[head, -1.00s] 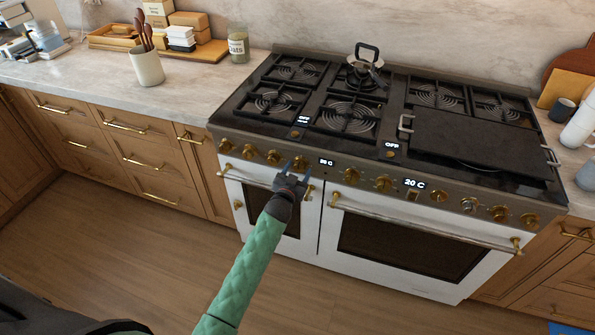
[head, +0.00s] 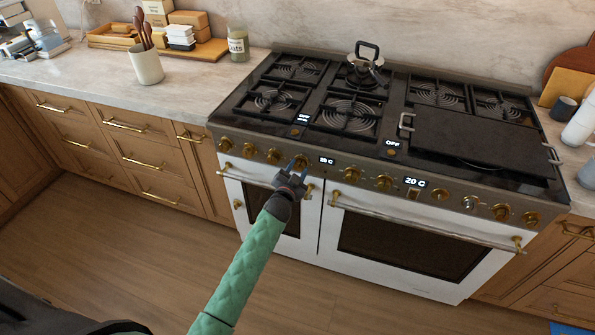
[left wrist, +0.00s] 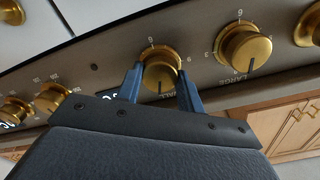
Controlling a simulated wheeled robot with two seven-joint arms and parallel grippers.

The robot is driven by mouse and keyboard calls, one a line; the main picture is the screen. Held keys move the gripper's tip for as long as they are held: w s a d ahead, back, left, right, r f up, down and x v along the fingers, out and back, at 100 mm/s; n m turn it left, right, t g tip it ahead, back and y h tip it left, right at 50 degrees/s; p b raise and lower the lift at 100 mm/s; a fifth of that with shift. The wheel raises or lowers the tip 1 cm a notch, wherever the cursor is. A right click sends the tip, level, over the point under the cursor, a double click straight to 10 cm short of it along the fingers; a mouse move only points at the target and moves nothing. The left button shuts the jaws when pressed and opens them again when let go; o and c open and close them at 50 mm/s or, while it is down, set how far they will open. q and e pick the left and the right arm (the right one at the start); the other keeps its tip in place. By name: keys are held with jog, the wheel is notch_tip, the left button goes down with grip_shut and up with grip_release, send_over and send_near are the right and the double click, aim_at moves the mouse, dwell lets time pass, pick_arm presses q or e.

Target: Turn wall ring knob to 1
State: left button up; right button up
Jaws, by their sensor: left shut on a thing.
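The wall ring knob (left wrist: 161,65) is a round brass knob with a dark pointer mark at its lower edge in the left wrist view. Part of its label below is hidden; "ALL" can be read, and a figure like 6 stands above it. My left gripper (left wrist: 160,82) has one blue finger on each side of this knob and is shut on it. In the head view my left gripper (head: 292,174) is at the stove's front panel, and the brass knob (head: 301,162) shows just above its fingers. My right gripper is not in view.
A brass knob marked LARGE (left wrist: 245,46) sits close to the right finger in the left wrist view. An oven door handle (head: 245,178) runs just below the panel. A kettle (head: 366,68) and a griddle (head: 470,145) are on the stove top. The floor in front is clear.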

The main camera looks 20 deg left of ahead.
pick_arm(q)
jog(key=shift+m, duration=1.1)
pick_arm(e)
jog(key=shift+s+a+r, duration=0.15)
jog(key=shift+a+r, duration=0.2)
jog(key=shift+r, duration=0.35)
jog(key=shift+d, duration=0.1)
pick_arm(q)
jog(key=o, duration=1)
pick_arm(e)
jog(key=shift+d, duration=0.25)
pick_arm(q)
jog(key=shift+s, duration=0.1)
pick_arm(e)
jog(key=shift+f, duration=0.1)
